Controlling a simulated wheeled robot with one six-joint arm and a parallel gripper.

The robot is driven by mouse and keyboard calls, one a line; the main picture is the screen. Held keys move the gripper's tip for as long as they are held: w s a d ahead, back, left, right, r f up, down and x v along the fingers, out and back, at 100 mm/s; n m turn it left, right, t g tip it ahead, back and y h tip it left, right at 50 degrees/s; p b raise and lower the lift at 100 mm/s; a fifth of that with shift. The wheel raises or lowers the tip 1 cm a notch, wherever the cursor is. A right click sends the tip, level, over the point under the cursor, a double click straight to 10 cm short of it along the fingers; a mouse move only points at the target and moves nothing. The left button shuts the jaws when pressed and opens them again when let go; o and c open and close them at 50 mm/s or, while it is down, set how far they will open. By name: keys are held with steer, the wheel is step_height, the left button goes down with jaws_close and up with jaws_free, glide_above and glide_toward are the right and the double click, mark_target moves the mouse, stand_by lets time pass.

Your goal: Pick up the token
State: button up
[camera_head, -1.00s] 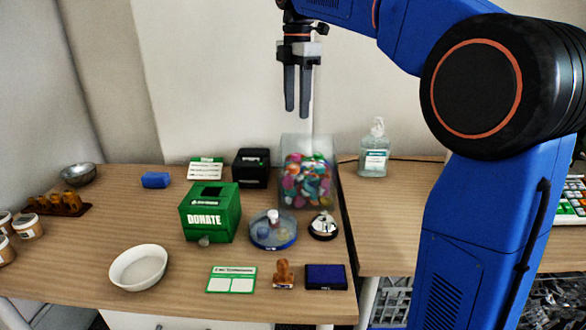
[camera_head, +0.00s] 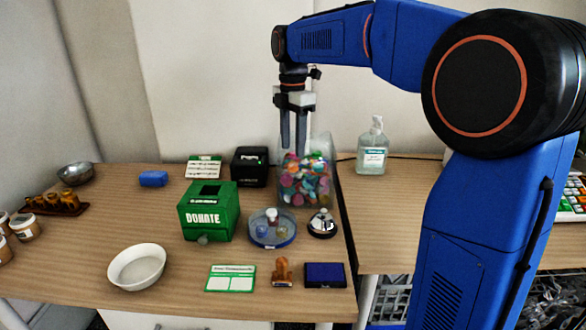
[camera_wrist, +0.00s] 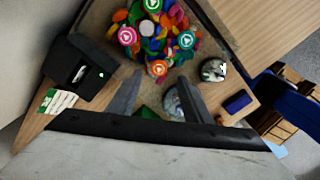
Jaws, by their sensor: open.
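My gripper (camera_head: 293,146) points down, open and empty, in front of or just above the clear bin (camera_head: 325,146) at the back of the table; its exact depth is hard to tell. The bin holds many colourful pieces. In the wrist view, round tokens with white marks show among them: a pink token (camera_wrist: 127,36), a teal token (camera_wrist: 187,40) and an orange token (camera_wrist: 158,68). They lie beyond my fingertips (camera_wrist: 158,84). Which one is the task's token I cannot tell. A small grey round piece (camera_head: 203,239) sits at the front of the green donation box (camera_head: 209,218).
A black box (camera_head: 250,167) stands left of the bin. A round clear dish (camera_head: 273,238) and a silver bell (camera_head: 322,224) stand in front of it. A sanitizer bottle (camera_head: 372,150) stands to the right. The left-centre table is mostly clear around a white bowl (camera_head: 137,268).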

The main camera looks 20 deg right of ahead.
steer(key=shift+w+f, duration=0.1)
steer(key=shift+f, duration=2.6)
steer(key=c, duration=1.1)
